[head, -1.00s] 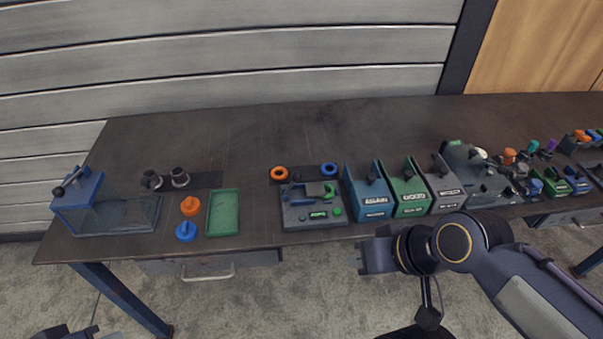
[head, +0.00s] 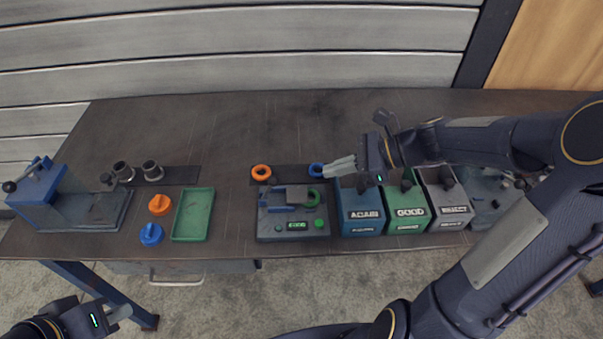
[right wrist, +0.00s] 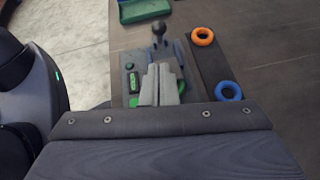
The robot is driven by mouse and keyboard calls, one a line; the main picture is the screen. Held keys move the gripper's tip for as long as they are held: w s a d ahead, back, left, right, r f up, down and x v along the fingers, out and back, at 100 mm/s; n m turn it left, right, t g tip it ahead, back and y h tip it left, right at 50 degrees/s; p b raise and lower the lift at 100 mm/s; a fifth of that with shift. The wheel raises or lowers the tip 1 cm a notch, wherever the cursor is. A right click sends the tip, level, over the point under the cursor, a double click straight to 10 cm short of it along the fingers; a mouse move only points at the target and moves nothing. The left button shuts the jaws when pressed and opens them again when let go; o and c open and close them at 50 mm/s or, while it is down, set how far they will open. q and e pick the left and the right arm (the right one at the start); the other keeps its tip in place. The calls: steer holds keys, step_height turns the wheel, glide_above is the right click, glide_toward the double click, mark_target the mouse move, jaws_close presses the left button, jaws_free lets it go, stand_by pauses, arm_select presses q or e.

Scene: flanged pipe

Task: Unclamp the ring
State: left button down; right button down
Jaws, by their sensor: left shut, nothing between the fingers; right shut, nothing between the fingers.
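A grey test fixture (head: 262,226) with a blue-grey clamp part (head: 290,195) and a lit green display reading GOOD stands near the table's front edge. A green ring (head: 313,197) sits at the fixture's right end. In the right wrist view the ring (right wrist: 181,86) is partly hidden behind my fingers, and a black ball knob (right wrist: 158,29) stands up at the fixture's far end. My right gripper (head: 337,167) is shut and empty, above and to the right of the ring; whether it touches anything is unclear. My left gripper (head: 118,313) is shut and empty, low in front of the table.
An orange ring (head: 261,172) and a blue ring (head: 316,169) lie behind the fixture. Blue AGAIN (head: 361,222), green GOOD (head: 408,218) and grey (head: 449,206) bins stand to its right. A green tray (head: 193,214) lies left. The back of the table is clear.

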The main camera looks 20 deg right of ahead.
stand_by(0.3)
glide_toward(269, 187)
steer(key=x, duration=0.3)
steer(key=shift+w+f, duration=0.2)
steer(key=shift+f, duration=0.3)
